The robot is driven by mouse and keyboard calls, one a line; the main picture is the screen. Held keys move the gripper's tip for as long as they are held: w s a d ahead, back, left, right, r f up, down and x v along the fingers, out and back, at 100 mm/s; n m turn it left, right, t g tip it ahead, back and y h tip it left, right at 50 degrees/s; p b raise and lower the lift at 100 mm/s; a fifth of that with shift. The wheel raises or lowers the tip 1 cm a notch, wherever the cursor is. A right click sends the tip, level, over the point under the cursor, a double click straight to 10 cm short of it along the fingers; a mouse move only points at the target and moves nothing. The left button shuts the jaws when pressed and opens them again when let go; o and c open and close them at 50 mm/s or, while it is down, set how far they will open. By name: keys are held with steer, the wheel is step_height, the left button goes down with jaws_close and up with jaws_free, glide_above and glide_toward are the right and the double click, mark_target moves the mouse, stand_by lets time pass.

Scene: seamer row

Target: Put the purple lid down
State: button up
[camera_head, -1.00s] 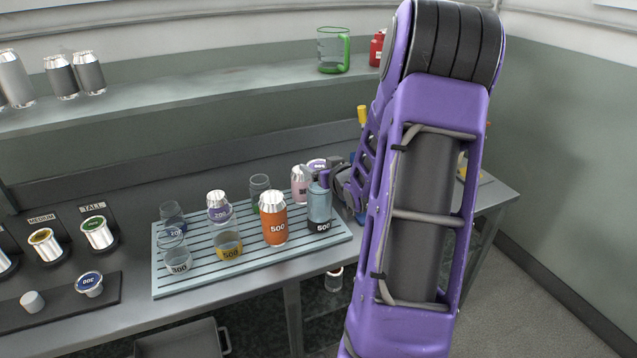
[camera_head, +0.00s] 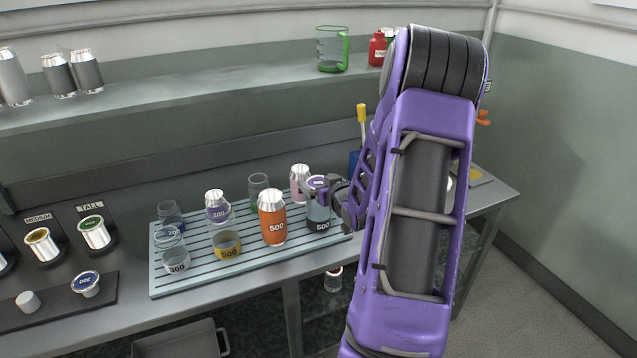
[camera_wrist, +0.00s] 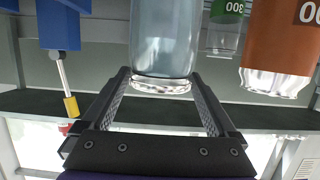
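In the wrist view, which is upside down, the fingers (camera_wrist: 163,85) stand wide apart around the silvery rim at the jar's top; the jar body (camera_wrist: 163,35) is beyond. The lid's purple face is not visible there. Whether the lid is fully seated cannot be told.
An orange 500 can (camera_head: 272,222) stands just left of the jar, with a pink can (camera_head: 299,184) behind. Several clear jars share the slatted rack (camera_head: 172,285). A blue lid (camera_head: 86,283) lies on a dark mat at left. A blue holder with a yellow-handled tool (camera_head: 362,114) is behind my arm.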

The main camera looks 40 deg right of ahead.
steer(key=shift+s+r+p, duration=0.1)
steer(key=shift+r+p, duration=0.4)
steer(key=shift+p, duration=0.05)
steer(key=v, duration=1.1)
steer(key=shift+s+a, duration=0.15)
steer(key=shift+s, duration=0.3)
